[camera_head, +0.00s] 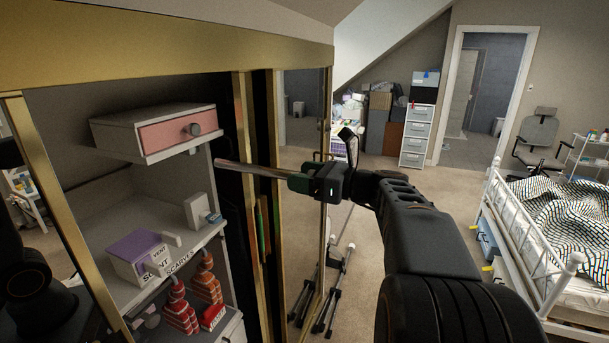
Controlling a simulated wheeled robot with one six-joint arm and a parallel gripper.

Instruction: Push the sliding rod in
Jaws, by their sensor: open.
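The sliding rod (250,169) is a thin grey metal bar. It sticks out almost level in front of the wardrobe's gold-edged doors, from below the pink-fronted drawer toward the right. My gripper (303,183) is at the rod's right end, with the arm reaching in from the lower right. Its jaws are open. The rod's right end is hidden at the jaws, and I cannot tell whether they touch it.
The wardrobe's gold frame (165,48) fills the left. The pink-fronted drawer (177,132) juts out near the rod. A thin-legged stand (330,285) is on the floor beneath my arm. A white-framed bed (545,262) stands right.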

